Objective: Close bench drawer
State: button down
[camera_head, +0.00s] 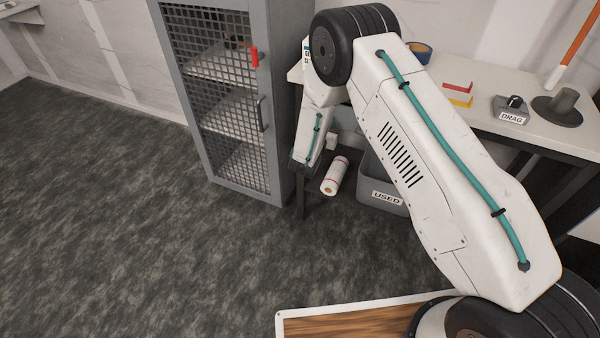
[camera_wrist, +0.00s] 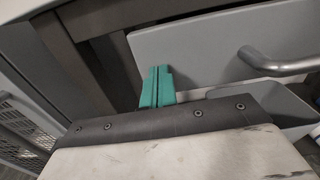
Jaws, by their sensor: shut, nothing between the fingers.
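In the wrist view the bench drawer shows as a flat grey front panel (camera_wrist: 195,52) with a curved metal handle (camera_wrist: 278,64) at the right. My gripper (camera_wrist: 157,72) has teal fingers pressed together with nothing between them. The fingertips overlap the left part of the drawer front in the picture, left of the handle. I cannot tell whether they touch it. How far the drawer stands out is also unclear. In the head view my arm hides most of the drawer area and the fingers do not show.
A grey mesh-door cabinet (camera_head: 222,85) stands left of the bench (camera_head: 480,118). Tape, small blocks and a DRAG-labelled box (camera_head: 511,110) lie on top. Open floor is at left.

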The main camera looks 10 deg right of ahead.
jog(key=shift+w+d+r, duration=0.25)
jog(key=shift+w, duration=0.05)
